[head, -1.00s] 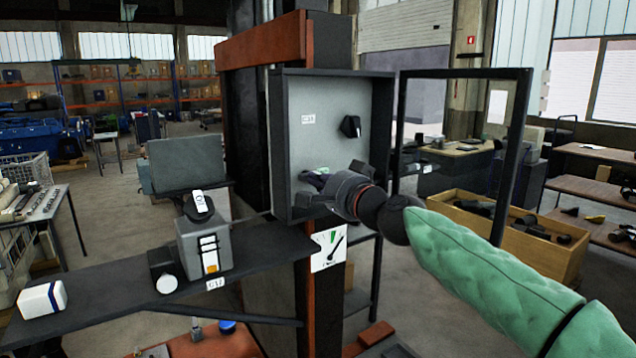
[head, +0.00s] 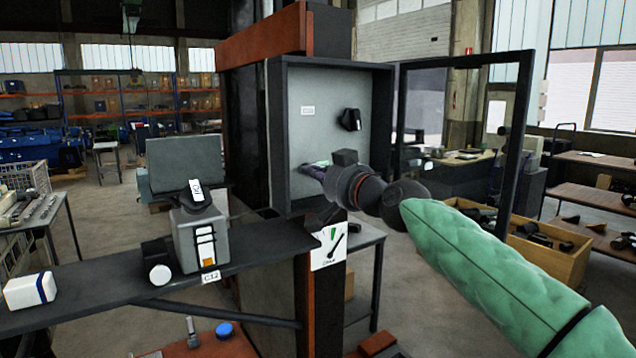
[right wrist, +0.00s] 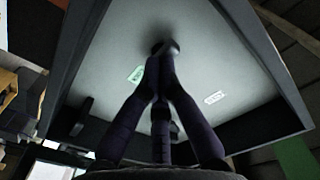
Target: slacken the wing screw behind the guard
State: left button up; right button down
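A shallow grey box (head: 279,150) is fixed to the column, and its open front faces me. The guard, a dark-framed clear door (head: 525,110), is swung open to the right. My right gripper (head: 318,170) reaches into the lower part of the box. In the right wrist view its purple-dark fingers (right wrist: 160,65) come together at a small dark wing screw (right wrist: 168,46) on the back panel, and look shut on it. The gripper hides this screw in the head view. A second black knob (head: 350,120) sits higher on the panel. My left gripper is not in view.
A dark shelf (head: 110,290) at left carries a grey device (head: 200,240) and a white block (head: 29,291). A dial plate (head: 328,246) hangs below the box. A wooden crate (head: 560,262) stands behind the arm.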

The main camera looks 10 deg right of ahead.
jog(key=shift+s+r, duration=0.1)
jog(key=shift+r, duration=0.05)
jog(key=n+b, duration=0.2)
jog(key=shift+f+n, duration=0.3)
jog(key=shift+n, duration=0.1)
jog(key=shift+n+b, duration=0.5)
jog(key=shift+b, duration=0.1)
jog(key=shift+r+n, duration=0.1)
jog(key=shift+n, duration=0.3)
jog(key=shift+r, duration=0.2)
